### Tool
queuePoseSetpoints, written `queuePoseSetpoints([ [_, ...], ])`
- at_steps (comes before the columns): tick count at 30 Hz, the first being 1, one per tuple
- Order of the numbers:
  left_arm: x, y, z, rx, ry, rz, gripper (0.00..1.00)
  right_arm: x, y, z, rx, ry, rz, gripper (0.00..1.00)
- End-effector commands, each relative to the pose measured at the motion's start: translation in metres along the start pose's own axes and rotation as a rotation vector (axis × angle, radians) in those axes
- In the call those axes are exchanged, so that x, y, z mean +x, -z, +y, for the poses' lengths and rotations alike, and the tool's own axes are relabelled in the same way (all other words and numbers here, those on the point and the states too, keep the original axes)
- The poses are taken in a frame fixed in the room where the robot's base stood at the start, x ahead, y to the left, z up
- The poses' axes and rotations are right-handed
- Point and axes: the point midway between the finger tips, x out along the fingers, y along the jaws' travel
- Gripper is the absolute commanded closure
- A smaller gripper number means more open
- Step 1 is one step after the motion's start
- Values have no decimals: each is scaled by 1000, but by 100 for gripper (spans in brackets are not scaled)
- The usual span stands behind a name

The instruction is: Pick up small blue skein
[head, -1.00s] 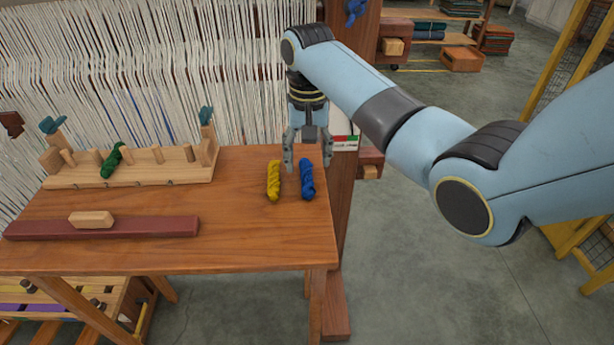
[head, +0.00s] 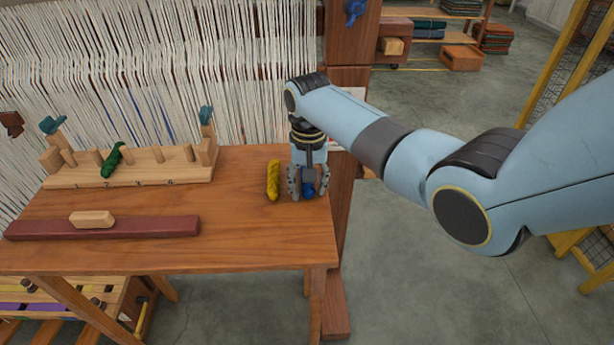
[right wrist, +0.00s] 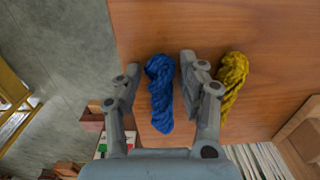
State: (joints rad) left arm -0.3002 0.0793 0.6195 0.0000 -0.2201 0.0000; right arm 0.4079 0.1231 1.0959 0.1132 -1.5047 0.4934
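The small blue skein (head: 308,187) lies on the wooden table near its right edge, partly hidden by my right gripper (head: 308,192) in the head view. In the right wrist view the blue skein (right wrist: 160,92) lies between the two fingers of the open right gripper (right wrist: 155,88), with gaps visible on both sides. The fingers are down around it, close to the table. A yellow skein (head: 273,180) lies just left of the gripper; it also shows in the right wrist view (right wrist: 232,82), just outside one finger. My left gripper is not in view.
A wooden peg rack (head: 130,176) with a green skein (head: 112,160) stands at the table's back left. A dark red bar (head: 150,228) with a wooden block (head: 92,219) lies in front. The loom's white threads (head: 250,80) rise behind. The table's front right is clear.

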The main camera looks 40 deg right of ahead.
Motion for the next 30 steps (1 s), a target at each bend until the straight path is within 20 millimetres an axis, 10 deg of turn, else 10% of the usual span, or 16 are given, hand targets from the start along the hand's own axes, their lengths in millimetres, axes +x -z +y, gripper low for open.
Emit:
queuePoseSetpoints([
  [7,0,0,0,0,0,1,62,0,0,0,0,0,0,93],
  [24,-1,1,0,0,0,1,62,-42,1,0,0,2,5,93],
  [30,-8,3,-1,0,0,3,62,-68,-34,32,-1,-2,2,93],
])
